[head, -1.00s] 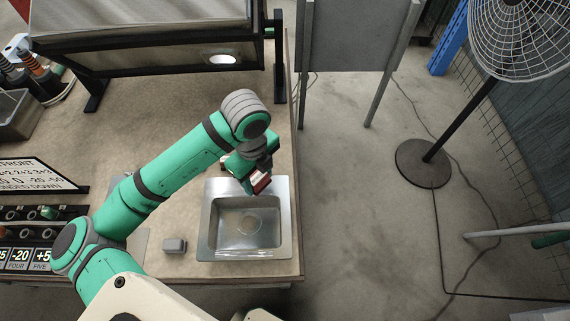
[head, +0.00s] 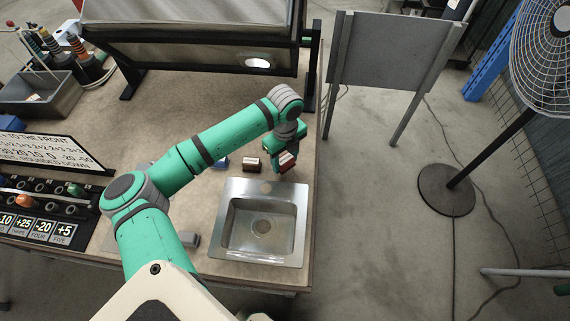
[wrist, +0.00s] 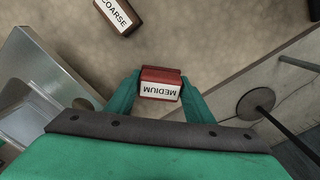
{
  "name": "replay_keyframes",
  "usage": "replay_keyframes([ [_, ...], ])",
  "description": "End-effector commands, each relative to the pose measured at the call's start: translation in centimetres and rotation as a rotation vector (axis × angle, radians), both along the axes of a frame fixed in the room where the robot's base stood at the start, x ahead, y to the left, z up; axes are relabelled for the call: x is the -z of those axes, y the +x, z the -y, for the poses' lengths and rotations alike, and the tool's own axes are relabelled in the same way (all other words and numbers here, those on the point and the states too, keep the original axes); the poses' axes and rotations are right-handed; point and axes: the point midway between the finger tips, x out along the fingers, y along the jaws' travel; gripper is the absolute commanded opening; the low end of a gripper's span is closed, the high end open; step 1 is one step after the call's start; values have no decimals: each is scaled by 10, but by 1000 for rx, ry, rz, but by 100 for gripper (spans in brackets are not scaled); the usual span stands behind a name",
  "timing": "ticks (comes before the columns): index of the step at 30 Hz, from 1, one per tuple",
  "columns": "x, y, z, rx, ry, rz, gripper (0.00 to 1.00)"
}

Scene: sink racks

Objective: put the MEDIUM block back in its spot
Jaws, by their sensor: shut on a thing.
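The MEDIUM block (wrist: 161,84), dark red with a white label, is held between the teal fingers of my gripper (wrist: 160,97) in the wrist view. In the head view my gripper (head: 286,161) holds the block (head: 288,163) just behind the sink's back right corner, near the counter's right edge. Its height above the counter is hard to judge. The COARSE block (wrist: 117,14), brown-red with a white label, lies on the counter ahead and to the left in the wrist view. It also shows left of my gripper in the head view (head: 252,164).
The steel sink (head: 228,222) lies in front of my gripper. A blue block (head: 221,163) sits left of the COARSE block, partly hidden by my arm. A grey block (head: 190,240) is left of the sink. A dark-framed stand (head: 200,80) rises behind; the floor is to the right.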

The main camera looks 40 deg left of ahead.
Motion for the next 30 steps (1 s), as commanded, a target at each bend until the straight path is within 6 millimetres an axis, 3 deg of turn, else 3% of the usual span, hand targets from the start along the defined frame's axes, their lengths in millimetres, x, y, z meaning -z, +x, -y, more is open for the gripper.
replay_keyframes([
  [7, 13, 8, -5, 2, 1, -1, 15],
  [14, 40, 7, -5, 1, 0, -1, 15],
  [25, 44, 7, -5, 0, 0, -1, 15],
  [26, 44, 7, -5, 0, 0, -1, 55],
  [27, 44, 7, -5, 0, 0, -1, 64],
  [30, 44, 7, -5, 0, 0, -1, 66],
])
